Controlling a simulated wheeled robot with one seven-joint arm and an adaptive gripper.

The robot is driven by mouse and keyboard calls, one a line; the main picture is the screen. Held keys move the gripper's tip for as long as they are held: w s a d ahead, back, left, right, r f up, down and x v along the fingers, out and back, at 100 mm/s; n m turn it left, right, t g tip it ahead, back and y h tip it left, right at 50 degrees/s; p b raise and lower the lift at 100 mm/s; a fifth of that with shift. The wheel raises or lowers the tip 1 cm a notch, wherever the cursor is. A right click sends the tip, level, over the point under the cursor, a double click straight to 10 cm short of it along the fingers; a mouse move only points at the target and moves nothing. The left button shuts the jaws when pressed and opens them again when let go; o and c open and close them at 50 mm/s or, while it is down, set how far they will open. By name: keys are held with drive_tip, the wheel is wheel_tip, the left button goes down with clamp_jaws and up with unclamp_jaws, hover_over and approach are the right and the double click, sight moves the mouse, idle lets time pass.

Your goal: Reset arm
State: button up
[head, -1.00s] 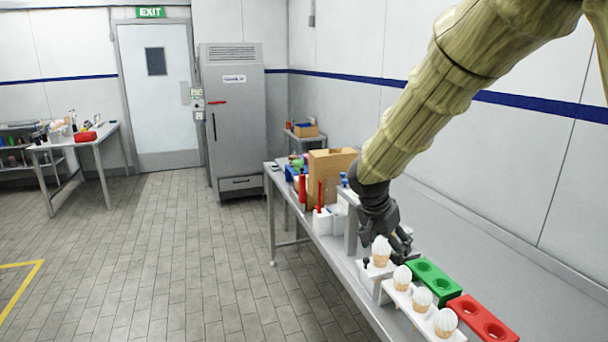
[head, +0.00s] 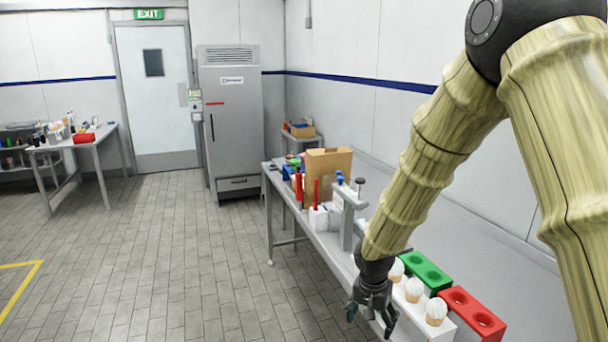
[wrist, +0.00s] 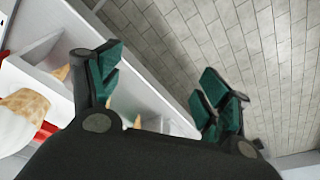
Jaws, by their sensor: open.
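My gripper (head: 370,318) hangs at the front edge of the steel table in the head view, in front of the white cone holder. In the wrist view its two green-padded fingers (wrist: 160,88) are spread apart with nothing between them. White-topped cones (head: 413,290) stand in the white holder (head: 440,331) just right of the gripper. The gripper and forearm hide the holder's far end.
A green block (head: 426,272) and a red block (head: 474,311), both with round holes, stand behind the cones. A metal stand (head: 347,219), red bottles and a cardboard box (head: 328,176) are farther along the table. The tiled floor (head: 200,260) left of the table is clear.

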drive_tip(key=s+f+n+g+y, duration=0.1)
drive_tip(key=s+f+n+y, duration=0.15)
drive_tip(key=s+f, duration=1.8)
drive_tip(key=s+d+f+n, duration=0.2)
drive_tip(key=s+f, duration=0.3)
drive_tip(key=s, duration=0.4)
drive_tip(key=s+d+f+n+h, duration=0.1)
drive_tip(key=s+d+f, duration=0.3)
drive_tip(key=s, duration=0.5)
drive_tip(key=shift+s+f+n+g, duration=0.2)
drive_tip(key=shift+f+n+g, duration=0.15)
drive_tip(key=shift+f+g, duration=0.05)
